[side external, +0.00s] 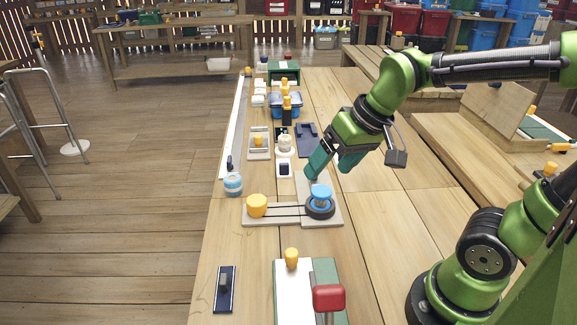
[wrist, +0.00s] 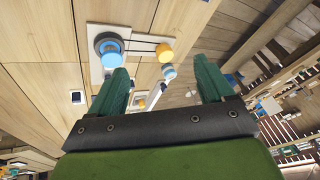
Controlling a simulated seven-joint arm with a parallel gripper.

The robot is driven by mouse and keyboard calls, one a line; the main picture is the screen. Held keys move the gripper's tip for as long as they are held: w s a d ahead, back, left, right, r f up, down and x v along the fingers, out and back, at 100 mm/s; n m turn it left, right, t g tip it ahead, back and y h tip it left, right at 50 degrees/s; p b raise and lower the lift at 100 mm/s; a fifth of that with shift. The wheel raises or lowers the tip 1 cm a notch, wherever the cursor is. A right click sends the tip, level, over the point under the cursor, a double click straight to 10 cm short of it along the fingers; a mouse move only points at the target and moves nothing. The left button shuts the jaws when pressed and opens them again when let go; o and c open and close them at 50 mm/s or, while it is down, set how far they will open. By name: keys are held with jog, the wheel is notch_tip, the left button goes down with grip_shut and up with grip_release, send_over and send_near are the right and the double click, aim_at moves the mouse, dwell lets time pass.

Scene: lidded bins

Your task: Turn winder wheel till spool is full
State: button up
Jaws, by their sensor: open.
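The winder has a pale base plate (side external: 280,218) on the wooden table. At its right is a black wheel (side external: 320,212) with a blue knob (side external: 321,192) on top. At its left is a yellow spool-like part (side external: 257,205), joined to the wheel by a dark belt (side external: 290,211). My gripper (side external: 328,172) is open and empty, with its teal fingers above and behind the wheel, apart from it. In the wrist view, the blue knob (wrist: 110,46) and yellow part (wrist: 164,53) lie beyond the open fingers (wrist: 162,68). How full the spool is cannot be told.
A blue and white cylinder (side external: 233,184) stands left of the winder. In front are a dark block (side external: 224,289) and a board with a red knob (side external: 329,297). The table right of the winder is clear.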

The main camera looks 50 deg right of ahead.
jog(key=w+f+n+g, duration=0.25)
jog(key=w+n, duration=0.25)
jog(key=w, duration=0.4)
jog(key=n+g+h, duration=0.2)
jog(key=n+g, duration=0.1)
jog(key=n, duration=0.9)
send_over(256, 199)
notch_tip(256, 199, down, 2)
notch_tip(256, 199, down, 16)
jog(key=shift+f, duration=0.1)
jog(key=c, duration=1)
jog(key=shift+c, duration=0.2)
